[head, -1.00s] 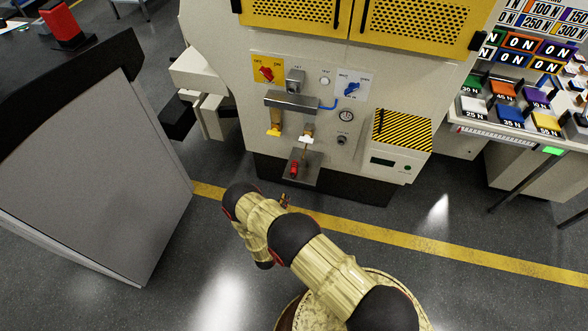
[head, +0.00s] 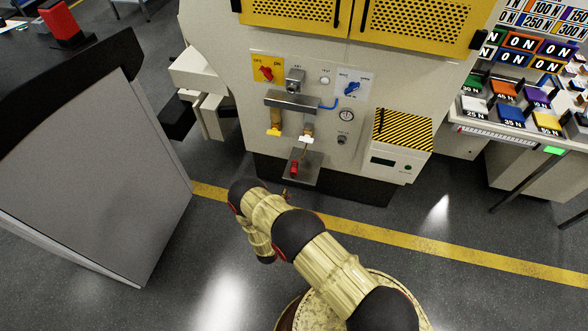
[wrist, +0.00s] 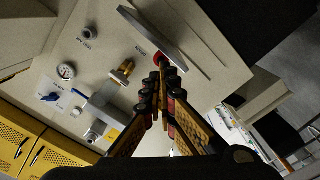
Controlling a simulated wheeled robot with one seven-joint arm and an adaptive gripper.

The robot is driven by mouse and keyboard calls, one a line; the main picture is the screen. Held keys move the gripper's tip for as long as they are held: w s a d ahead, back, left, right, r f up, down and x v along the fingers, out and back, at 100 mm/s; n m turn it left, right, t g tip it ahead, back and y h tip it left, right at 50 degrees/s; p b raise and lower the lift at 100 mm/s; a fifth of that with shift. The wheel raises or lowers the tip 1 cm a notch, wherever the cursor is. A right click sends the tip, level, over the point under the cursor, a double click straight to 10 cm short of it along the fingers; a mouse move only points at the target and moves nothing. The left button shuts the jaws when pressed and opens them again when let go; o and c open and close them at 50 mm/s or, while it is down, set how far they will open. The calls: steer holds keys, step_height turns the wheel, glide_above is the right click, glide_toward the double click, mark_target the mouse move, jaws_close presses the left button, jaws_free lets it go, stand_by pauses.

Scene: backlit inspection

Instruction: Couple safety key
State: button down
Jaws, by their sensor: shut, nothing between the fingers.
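The machine front has a lock block labelled KEY (head: 295,76) above a grey metal ledge (head: 292,101). A brass piece with a yellow end (head: 275,122) and one with a white end (head: 306,135) hang below the ledge. A red piece (head: 294,168) stands on a small lower shelf (head: 303,176). I cannot tell which of these is the safety key. In the wrist view my gripper (wrist: 163,62) is shut and empty; its fingertips partly cover a red piece by the shelf plate (wrist: 165,38). A brass piece (wrist: 122,73) shows beside the fingers. Contact cannot be told.
The panel also holds a red switch (head: 265,69), a blue lever (head: 352,89) and a gauge (head: 346,115). A striped box (head: 402,131) juts out to the right. A grey cabinet (head: 100,180) stands on the left. The floor before the machine is open.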

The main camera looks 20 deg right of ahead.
mark_target(292, 178)
steer(key=shift+b+x, duration=1.1)
steer(key=shift+x, duration=2.4)
steer(key=shift+p+v, duration=0.3)
steer(key=shift+v, duration=1.7)
